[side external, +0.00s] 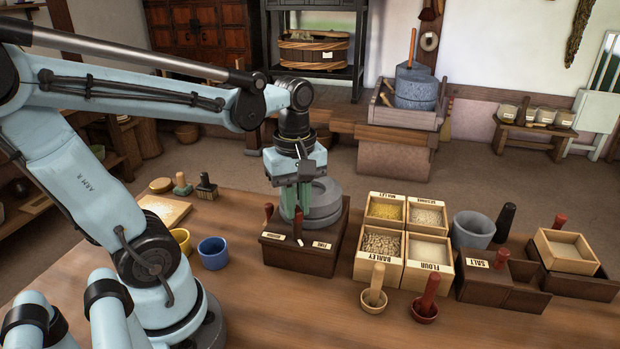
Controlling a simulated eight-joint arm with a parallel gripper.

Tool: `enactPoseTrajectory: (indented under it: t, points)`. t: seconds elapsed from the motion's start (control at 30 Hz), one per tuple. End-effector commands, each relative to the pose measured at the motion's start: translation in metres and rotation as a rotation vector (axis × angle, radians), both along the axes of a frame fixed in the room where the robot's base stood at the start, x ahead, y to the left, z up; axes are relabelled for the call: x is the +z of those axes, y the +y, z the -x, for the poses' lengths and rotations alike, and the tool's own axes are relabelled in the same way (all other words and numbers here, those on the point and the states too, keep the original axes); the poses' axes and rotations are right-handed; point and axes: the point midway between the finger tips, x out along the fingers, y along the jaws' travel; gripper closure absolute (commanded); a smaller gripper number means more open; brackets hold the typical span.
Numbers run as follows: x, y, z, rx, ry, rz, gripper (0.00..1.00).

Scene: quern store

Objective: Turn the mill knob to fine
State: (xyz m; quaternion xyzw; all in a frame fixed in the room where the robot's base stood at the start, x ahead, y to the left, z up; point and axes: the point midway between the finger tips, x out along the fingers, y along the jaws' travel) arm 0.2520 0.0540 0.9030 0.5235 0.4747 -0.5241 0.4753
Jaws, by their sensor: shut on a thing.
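The mill (330,240) is a dark wooden box with round grey stones (322,195) on top. A label reading FINE (321,245) is at the right of its front edge, and another label (274,237), too small to read surely, is at the left. The mill knob (298,219) is a dark red upright peg between the labels. My gripper (297,205) points down in front of the stones, with its fingers shut on the knob's top. The fingers partly hide the knob and stones.
A second red peg (268,212) stands at the mill's left. Blue (213,253) and yellow (182,241) cups are left of it. Grain boxes (379,258) stand close on the right, with a grey pot (472,231) beyond. The front table is mostly clear.

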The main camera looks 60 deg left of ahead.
Motion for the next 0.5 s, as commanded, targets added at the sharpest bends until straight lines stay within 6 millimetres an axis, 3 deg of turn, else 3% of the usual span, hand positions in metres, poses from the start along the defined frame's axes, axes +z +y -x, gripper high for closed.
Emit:
enactPoseTrajectory:
  t: [0.5]
  points:
    - [0.0000, 0.0013, -0.0008, 0.195, -0.004, -0.005, 1.00]
